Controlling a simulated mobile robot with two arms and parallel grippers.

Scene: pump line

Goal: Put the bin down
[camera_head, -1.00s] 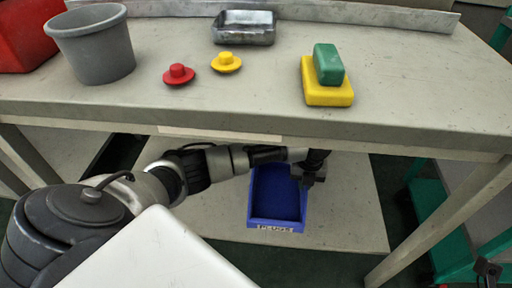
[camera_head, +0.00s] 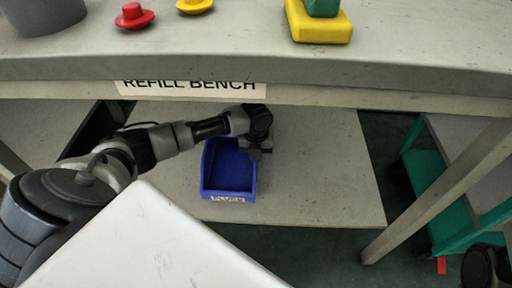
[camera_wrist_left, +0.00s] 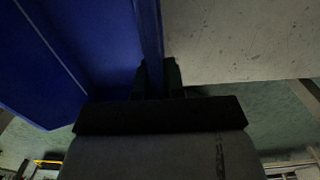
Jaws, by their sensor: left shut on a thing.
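The blue bin (camera_head: 230,177) is upright over the lower shelf (camera_head: 320,175) under the bench, with a white label on its front. I cannot tell whether its underside touches the shelf. My left gripper (camera_head: 257,151) reaches under the benchtop and is shut on the bin's right wall. In the left wrist view the bin (camera_wrist_left: 75,40) fills the upper left, and its wall runs between the fingers of my gripper (camera_wrist_left: 159,75). The bin looks empty. A dark part at the lower right edge of the head view may be my right arm; its fingers are not clear.
The benchtop (camera_head: 230,45) overhangs the shelf, with a "REFILL BENCH" label (camera_head: 190,88) on its edge. On top are a grey bucket (camera_head: 40,14), red and yellow knobs and stacked blocks. A bench leg (camera_head: 440,190) and green cart (camera_head: 455,215) stand right. The shelf is clear right of the bin.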

